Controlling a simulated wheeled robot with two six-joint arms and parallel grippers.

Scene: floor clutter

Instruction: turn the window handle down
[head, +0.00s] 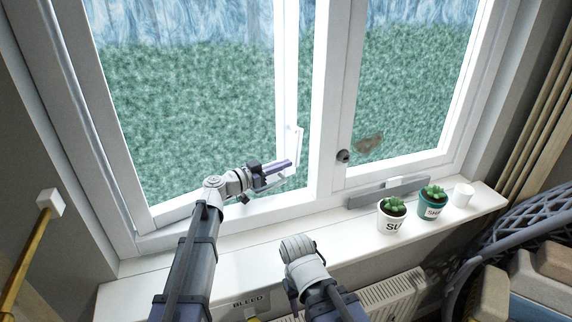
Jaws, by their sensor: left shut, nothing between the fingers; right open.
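The white window handle (298,147) is on the right stile of the left window sash (289,85). Its upper part stands roughly upright, and its lower part is partly covered by my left gripper. My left gripper (288,165) is shut and empty, its fingertips pointing right and overlapping the handle's lower part in the picture. I cannot tell whether they touch it. My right gripper (291,287) is low in front of the sill, open, mostly hidden by its own wrist.
The sill (220,246) holds two potted succulents (393,220) (432,207), a small white cup (463,194) and a grey bar (372,196). A radiator (392,296) is below. A dark mesh chair (480,235) stands at right.

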